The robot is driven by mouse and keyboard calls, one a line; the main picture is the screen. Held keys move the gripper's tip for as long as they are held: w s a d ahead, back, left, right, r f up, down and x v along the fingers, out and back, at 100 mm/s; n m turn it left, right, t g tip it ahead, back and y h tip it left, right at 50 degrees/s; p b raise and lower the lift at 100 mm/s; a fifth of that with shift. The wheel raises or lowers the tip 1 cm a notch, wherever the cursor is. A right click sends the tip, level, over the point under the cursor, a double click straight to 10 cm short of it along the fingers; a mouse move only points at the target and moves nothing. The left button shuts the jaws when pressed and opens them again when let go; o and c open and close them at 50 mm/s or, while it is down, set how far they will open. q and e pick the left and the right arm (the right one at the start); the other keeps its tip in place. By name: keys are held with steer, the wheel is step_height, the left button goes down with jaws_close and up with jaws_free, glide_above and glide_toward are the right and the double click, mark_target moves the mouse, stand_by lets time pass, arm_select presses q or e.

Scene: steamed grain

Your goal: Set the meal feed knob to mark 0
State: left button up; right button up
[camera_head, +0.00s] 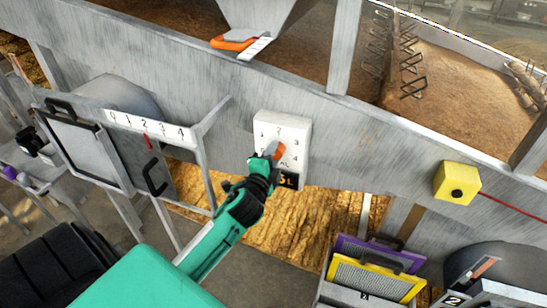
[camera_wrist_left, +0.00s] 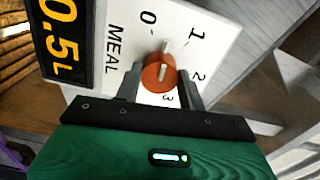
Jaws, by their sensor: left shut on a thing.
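The meal feed knob (camera_wrist_left: 157,78) is orange with a white pointer line, on a white panel (camera_wrist_left: 110,20) marked MEAL in the left wrist view. Marks 0, 1, 2 and 3 surround it. The pointer aims between 0 and 1. The display (camera_wrist_left: 67,30) beside it reads 0.5 L. My left gripper (camera_wrist_left: 161,72) is shut on the knob, one finger on each side. In the head view the knob (camera_head: 279,150) is partly hidden by my green left gripper (camera_head: 271,158), and the display (camera_head: 289,181) is partly covered. My right gripper is not in view.
A gate with a 0–4 scale (camera_head: 150,127) and a red pointer stands left of the panel. A yellow box (camera_head: 457,182) with a black button is on the right. An orange-handled slide (camera_head: 236,43) sits above. Purple and yellow framed screens (camera_head: 372,277) stand below right.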

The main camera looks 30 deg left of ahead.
arm_select(q)
steer(key=n, duration=0.5)
stand_by(0.8)
steer(key=o, duration=1)
steer(key=shift+c, duration=0.2)
steer(key=shift+s+d+f, duration=0.15)
steer(key=shift+s, duration=0.35)
steer(key=b+v, duration=0.4)
steer(key=v, duration=0.8)
steer(key=shift+s+b, duration=0.35)
steer(key=shift+s, duration=0.1)
